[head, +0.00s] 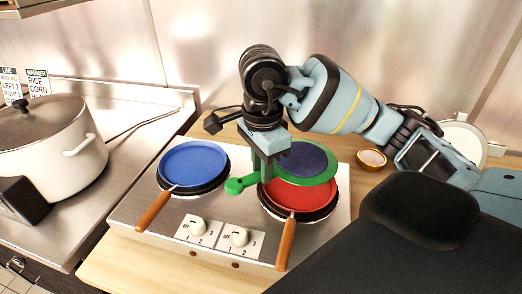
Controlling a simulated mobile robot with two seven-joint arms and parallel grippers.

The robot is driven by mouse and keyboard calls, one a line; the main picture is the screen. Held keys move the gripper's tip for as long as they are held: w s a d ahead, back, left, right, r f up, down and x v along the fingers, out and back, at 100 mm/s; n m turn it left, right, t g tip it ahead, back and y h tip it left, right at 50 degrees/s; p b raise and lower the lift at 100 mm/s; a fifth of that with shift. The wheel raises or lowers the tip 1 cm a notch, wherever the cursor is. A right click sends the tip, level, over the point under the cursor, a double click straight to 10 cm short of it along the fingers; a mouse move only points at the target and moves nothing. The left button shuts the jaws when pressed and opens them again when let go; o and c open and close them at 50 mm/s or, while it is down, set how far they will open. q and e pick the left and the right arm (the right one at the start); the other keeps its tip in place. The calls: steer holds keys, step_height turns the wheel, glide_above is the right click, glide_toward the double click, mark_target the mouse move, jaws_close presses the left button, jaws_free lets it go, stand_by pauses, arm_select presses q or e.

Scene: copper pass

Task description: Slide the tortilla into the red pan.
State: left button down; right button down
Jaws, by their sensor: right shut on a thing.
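The red pan (307,196) with a wooden handle sits on the right burner of the steel hob. A green round plate (330,174) with a short green handle (238,185) is over the back part of the red pan and hides it. The dark blue-purple tortilla (305,158) lies on the green plate. My right gripper (265,172) points down and is shut on the green plate at its handle side. Whether the plate touches the pan's rim cannot be told.
A blue pan (194,164) sits on the left burner. The hob (150,236) has two dials in front. A lidded white pot (48,145) stands at left. A small bowl (372,158) and a white round dish (463,140) stand at right near the wall.

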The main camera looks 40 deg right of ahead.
steer(key=shift+w+d, duration=0.15)
steer(key=shift+w, duration=0.05)
steer(key=shift+s, duration=0.1)
